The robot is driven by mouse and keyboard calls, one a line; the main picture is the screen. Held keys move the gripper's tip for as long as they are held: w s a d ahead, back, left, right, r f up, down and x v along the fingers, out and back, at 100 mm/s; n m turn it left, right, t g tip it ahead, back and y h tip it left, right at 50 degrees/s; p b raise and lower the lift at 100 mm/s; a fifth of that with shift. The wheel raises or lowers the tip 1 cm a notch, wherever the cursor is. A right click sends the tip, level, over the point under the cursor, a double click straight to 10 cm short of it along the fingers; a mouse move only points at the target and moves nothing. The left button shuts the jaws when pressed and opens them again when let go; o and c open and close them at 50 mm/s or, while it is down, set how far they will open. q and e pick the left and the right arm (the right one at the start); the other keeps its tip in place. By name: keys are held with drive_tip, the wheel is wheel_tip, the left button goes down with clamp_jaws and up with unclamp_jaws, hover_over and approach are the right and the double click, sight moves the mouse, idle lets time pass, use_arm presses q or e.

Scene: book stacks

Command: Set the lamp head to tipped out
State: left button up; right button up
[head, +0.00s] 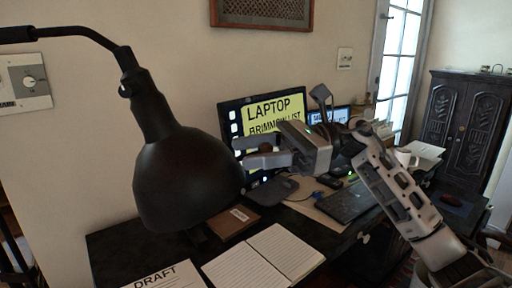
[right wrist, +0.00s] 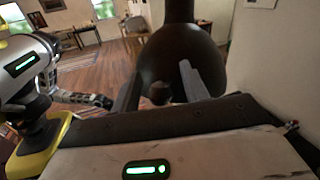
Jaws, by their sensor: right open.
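The black lamp head (head: 185,175) hangs at the left of the head view, its bell-shaped shade pointing down from a thin curved arm (head: 75,33). It fills the upper middle of the right wrist view (right wrist: 175,60). A small round brown knob (right wrist: 158,93) shows in front of the shade; the head view also shows it (head: 265,147). My right gripper (head: 252,153) is open at the shade's right side, with the knob between its fingers (right wrist: 160,88). I cannot tell whether the fingers touch it. A dark arm end, perhaps my left gripper (right wrist: 88,100), is small at left in the wrist view.
Below is a dark desk (head: 110,250) with an open notebook (head: 265,257), a DRAFT sheet (head: 165,277) and a keyboard (head: 352,202). A monitor (head: 262,112) stands behind my right gripper. The wall is close behind the lamp.

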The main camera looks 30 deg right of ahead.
clamp_jaws()
drive_tip(key=s+d+r, duration=0.2)
drive_tip(key=d+r, duration=0.1)
drive_tip(key=r, duration=0.5)
drive_tip(key=shift+d+r, duration=0.2)
drive_tip(key=shift+d, duration=0.2)
unclamp_jaws()
drive_tip(key=shift+s+d+f, duration=0.1)
